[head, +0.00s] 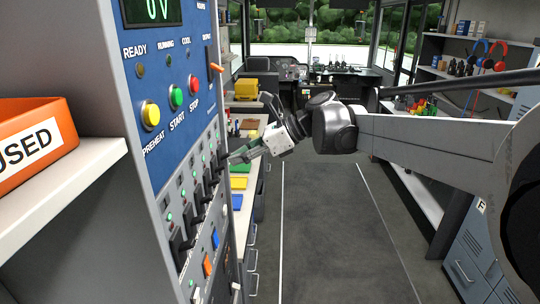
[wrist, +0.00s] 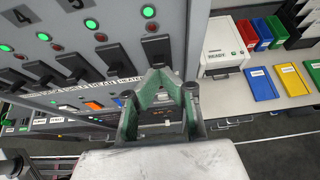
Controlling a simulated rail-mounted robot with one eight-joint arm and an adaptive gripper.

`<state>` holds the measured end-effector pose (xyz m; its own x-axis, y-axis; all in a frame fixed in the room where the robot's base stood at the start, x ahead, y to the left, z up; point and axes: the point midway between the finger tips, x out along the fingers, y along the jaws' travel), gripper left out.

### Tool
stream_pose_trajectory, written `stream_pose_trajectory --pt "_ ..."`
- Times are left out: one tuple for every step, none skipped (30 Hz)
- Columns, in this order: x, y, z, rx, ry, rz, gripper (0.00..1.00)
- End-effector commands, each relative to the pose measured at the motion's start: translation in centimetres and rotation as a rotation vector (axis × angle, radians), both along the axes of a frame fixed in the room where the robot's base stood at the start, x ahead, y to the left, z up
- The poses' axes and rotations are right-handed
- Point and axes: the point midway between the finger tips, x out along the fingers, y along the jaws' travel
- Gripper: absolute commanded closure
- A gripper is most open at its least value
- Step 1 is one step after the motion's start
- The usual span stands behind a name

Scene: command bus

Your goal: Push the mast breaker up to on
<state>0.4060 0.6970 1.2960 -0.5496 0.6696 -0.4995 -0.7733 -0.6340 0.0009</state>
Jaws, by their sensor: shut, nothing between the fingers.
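The breaker panel (head: 172,165) stands at the left in the head view, with a slanting row of black breaker levers (head: 188,222). In the wrist view several black levers show in a row, each with a green lamp lit above it. The rightmost lever (wrist: 158,48) is just beyond my gripper's tips. I cannot read which breaker is the mast one; the labels are small and partly hidden. My gripper (wrist: 160,76) is shut and empty, its green fingers meeting just below that lever. I cannot tell if they touch it. In the head view my gripper (head: 226,161) is beside the panel.
Yellow, green and red buttons (head: 176,97) sit above the breakers. An orange bin (head: 35,140) is on a shelf at the left. The aisle floor (head: 330,230) is clear.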

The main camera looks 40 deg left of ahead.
Motion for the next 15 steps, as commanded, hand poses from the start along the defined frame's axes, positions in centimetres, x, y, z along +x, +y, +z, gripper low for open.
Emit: stream_pose_trajectory --pt "0.2 -0.1 0.6 0.004 0.003 -0.002 1.00" --pt "0.3 -0.2 0.8 0.005 0.003 -0.003 1.00" --pt "0.4 -0.4 1.1 0.005 0.003 -0.003 1.00" --pt "0.6 -0.5 1.3 0.005 0.004 -0.004 1.00" --pt "0.7 -0.7 1.6 0.006 0.004 -0.004 1.00" --pt "1.0 -1.0 2.1 0.006 0.004 -0.004 1.00" --pt "1.2 -1.2 2.5 0.006 0.005 -0.004 1.00" --pt "1.4 -1.5 2.8 0.006 0.004 -0.005 1.00" --pt "1.7 -1.9 3.3 0.005 0.004 -0.004 1.00" --pt "2.0 -2.2 3.7 0.004 0.004 -0.005 1.00" --pt "2.2 -2.5 4.1 0.003 0.004 -0.005 1.00" --pt "2.5 -2.9 4.6 0.003 0.004 -0.005 1.00" --pt "2.8 -3.2 5.0 0.003 0.003 -0.006 1.00" --pt "3.0 -3.5 5.4 0.003 0.003 -0.006 1.00" --pt "3.4 -3.9 5.9 0.002 0.003 -0.006 1.00"
